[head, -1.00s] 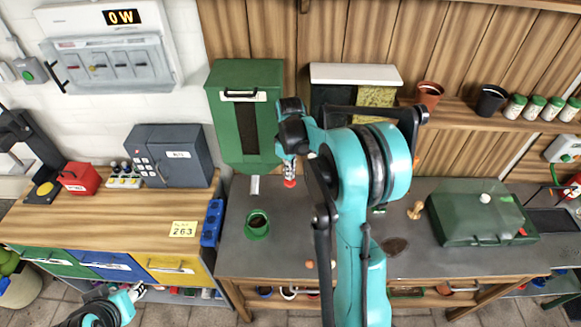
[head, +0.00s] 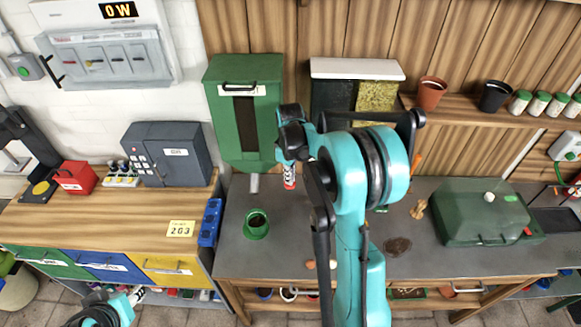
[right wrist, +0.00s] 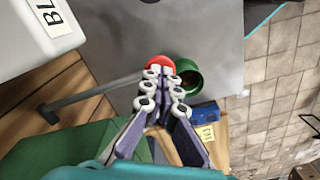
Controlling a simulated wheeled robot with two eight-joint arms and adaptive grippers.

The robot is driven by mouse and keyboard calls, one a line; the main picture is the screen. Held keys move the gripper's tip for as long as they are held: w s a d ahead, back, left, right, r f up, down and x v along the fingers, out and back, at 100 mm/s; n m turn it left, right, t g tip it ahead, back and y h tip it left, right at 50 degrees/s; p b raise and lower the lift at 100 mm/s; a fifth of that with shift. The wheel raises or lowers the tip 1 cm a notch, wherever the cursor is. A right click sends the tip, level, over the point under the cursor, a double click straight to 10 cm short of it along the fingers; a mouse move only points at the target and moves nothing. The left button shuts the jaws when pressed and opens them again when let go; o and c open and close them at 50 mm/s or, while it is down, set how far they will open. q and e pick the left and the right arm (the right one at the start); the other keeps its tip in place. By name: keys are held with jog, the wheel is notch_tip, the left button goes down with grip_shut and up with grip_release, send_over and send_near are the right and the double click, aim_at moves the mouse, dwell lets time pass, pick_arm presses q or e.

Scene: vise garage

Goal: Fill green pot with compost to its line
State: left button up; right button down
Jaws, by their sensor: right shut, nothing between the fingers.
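The green pot (head: 256,224) stands on the grey bench with a dark inside; its fill level and line cannot be made out. Above it, the green compost hopper (head: 217,120) hangs on the wall with a dark window. A grey rod (right wrist: 95,92) ends in a red knob (right wrist: 158,62), beside the pot (right wrist: 196,72) in the right wrist view. My right gripper (head: 289,182) is shut and empty, its fingertips (right wrist: 162,72) right at the red knob; contact cannot be told. My left gripper (head: 137,295) is low at the left, its fingers too small to read.
A blue block (head: 210,223) stands left of the pot at the bench edge. A green case (head: 482,213) and a dark patch (head: 397,246) lie to the right. A shelf above holds a terracotta pot (head: 431,94) and a black pot (head: 494,96). Bench around the green pot is clear.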

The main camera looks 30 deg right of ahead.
jog(key=shift+f+b, duration=1)
jog(key=shift+f, duration=0.4)
jog(key=shift+r+p, duration=2.05)
jog(key=shift+r, duration=1.25)
jog(key=shift+r, duration=0.1)
notch_tip(320, 180, up, 6)
jog(key=p, duration=0.3)
jog(key=shift+p, duration=0.35)
jog(key=shift+a, duration=0.1)
jog(key=s+a+f+m+t+b, duration=0.5)
jog(key=s+a+f+b, duration=1)
jog(key=b, duration=0.8)
jog(key=s+f+t, duration=0.2)
jog(key=s, duration=0.2)
jog(key=shift+a+f+m, duration=0.15)
jog(key=shift+f+m, duration=0.25)
